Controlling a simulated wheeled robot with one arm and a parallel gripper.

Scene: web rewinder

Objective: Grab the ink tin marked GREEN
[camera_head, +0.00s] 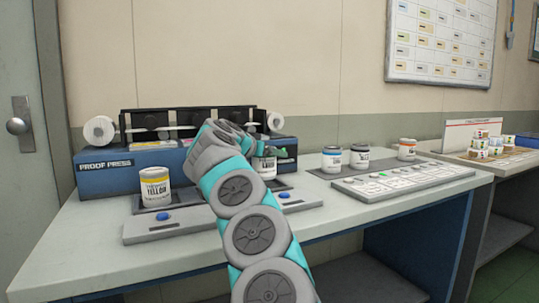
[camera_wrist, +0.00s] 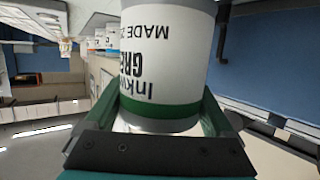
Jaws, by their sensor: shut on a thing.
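A white ink tin with a green band and a label starting "GR" (camera_wrist: 165,65) fills the middle of the wrist view, where it appears upside down. My gripper (camera_wrist: 160,105) is shut on it, with one finger on each side of the tin. In the head view the tin (camera_head: 264,167) shows at the front right of the proof press, partly hidden by my arm and gripper. I cannot tell whether it rests on the surface or is lifted.
The proof press (camera_head: 105,177) stands behind, with a yellow tin (camera_head: 155,188) at its front left. A blue-banded tin (camera_head: 331,159), a dark-banded tin (camera_head: 359,158) and an orange-banded tin (camera_head: 406,149) stand to the right, behind a light panel (camera_head: 420,177). The table's front is clear.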

